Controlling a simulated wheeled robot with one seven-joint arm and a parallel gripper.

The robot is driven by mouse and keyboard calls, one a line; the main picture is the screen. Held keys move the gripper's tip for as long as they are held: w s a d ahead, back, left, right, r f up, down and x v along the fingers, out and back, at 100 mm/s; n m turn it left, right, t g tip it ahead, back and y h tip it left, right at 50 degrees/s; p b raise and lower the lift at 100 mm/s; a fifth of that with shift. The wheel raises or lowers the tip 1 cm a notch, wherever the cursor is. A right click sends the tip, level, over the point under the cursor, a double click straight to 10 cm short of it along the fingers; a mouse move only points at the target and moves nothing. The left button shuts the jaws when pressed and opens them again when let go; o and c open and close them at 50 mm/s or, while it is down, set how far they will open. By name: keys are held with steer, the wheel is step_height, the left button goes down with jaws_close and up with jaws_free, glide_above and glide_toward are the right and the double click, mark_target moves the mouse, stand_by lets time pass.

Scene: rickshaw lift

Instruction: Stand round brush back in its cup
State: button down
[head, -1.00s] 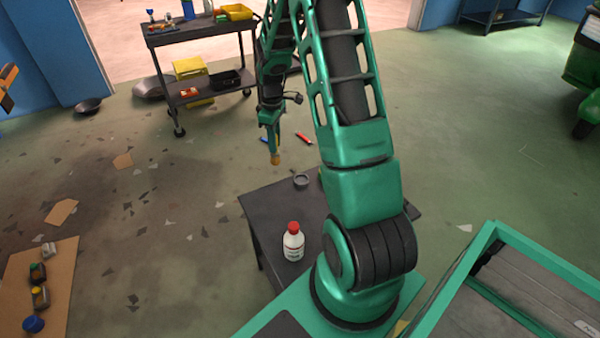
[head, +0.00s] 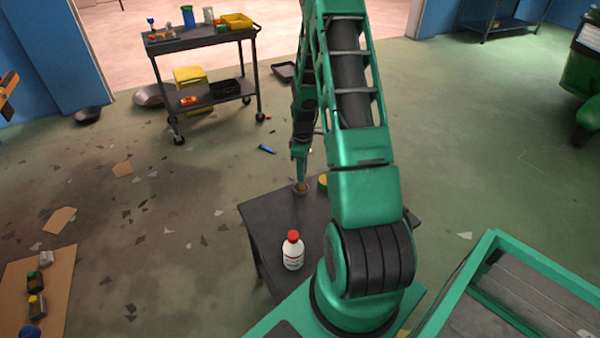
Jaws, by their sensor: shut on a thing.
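My gripper (head: 300,158) points down over the back edge of the dark table (head: 262,210) and is shut on the round brush. The brush's tan lower end (head: 300,183) shows small below the fingers, at the mouth of the small grey cup (head: 301,190). The cup stands upright near the table's far edge. The brush looks roughly upright. I cannot tell how deep its end is in the cup or whether it touches the bottom. The gripper hides the brush's upper part.
A white bottle with a red cap (head: 293,251) stands on the table nearer to me. A yellow-and-green round thing (head: 323,182) sits right of the cup, partly behind my arm. A blue item (head: 267,149) lies on the floor beyond. A tool cart (head: 205,38) stands far back.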

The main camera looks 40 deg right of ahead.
steer(key=c, duration=1.5)
jaws_free()
steer(key=shift+f, duration=0.15)
steer(key=shift+c, duration=0.2)
step_height(320, 180, up, 12)
steer(key=shift+f, duration=0.2)
steer(key=shift+a+r, duration=0.1)
steer(key=shift+r, duration=0.25)
steer(key=s+a+r+m, duration=0.4)
steer(key=s+a+r, duration=0.2)
steer(key=s+r, duration=0.35)
steer(key=s+a+r+m, duration=0.55)
steer(key=s+r, duration=0.25)
steer(key=s, duration=0.2)
steer(key=s+a+r+m, duration=0.1)
steer(key=s+a+m, duration=0.2)
steer(key=s+a, duration=0.2)
steer(key=s, duration=0.3)
steer(key=shift+s+a+r, duration=0.15)
steer(key=shift+s+r, duration=0.05)
steer(key=shift+s, duration=0.2)
